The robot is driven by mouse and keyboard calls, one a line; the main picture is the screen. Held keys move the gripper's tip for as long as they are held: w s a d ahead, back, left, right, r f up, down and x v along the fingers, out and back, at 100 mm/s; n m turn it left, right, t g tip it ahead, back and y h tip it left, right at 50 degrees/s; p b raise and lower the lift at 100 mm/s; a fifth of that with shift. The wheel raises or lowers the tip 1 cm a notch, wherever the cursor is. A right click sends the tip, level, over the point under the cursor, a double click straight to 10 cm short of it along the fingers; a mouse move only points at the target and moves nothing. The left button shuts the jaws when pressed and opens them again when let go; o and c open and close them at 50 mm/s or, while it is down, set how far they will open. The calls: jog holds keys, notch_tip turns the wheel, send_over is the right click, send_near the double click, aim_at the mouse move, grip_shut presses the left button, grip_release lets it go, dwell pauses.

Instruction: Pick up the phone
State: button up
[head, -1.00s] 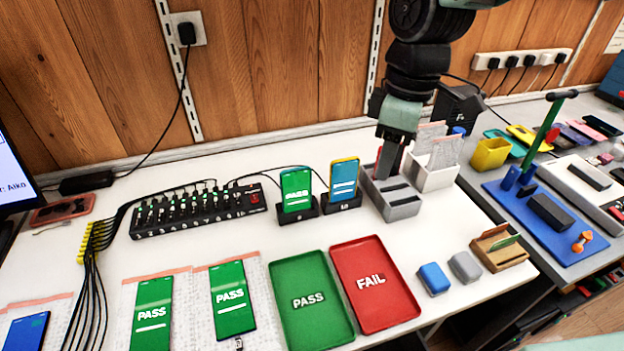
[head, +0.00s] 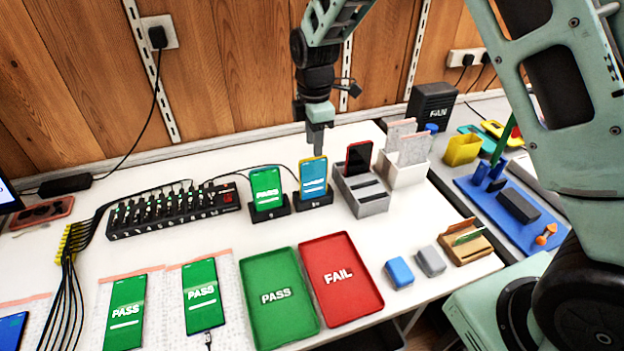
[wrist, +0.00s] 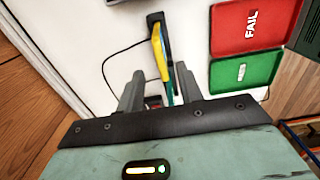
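A phone with a yellow case edge and a blue screen (head: 313,178) stands upright in a black charging stand (head: 312,203) in the head view. My gripper (head: 316,148) points down just at or above the phone's top edge. In the wrist view my gripper (wrist: 160,72) is open, with one finger on each side of the same phone (wrist: 161,52), seen edge-on. A gap shows between the phone and each finger. I cannot tell how far down the fingers reach.
A green PASS phone (head: 265,187) stands close by on the left. A grey slotted holder (head: 374,206) with a dark, red-edged phone (head: 358,156) is on the right. The green PASS tray (head: 270,330) and red FAIL tray (head: 350,308) lie in front, empty.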

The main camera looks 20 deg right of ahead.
aim_at(313, 169)
notch_tip(313, 169, down, 9)
jog(key=shift+a+p, duration=0.1)
jog(key=shift+p, duration=0.8)
grip_shut()
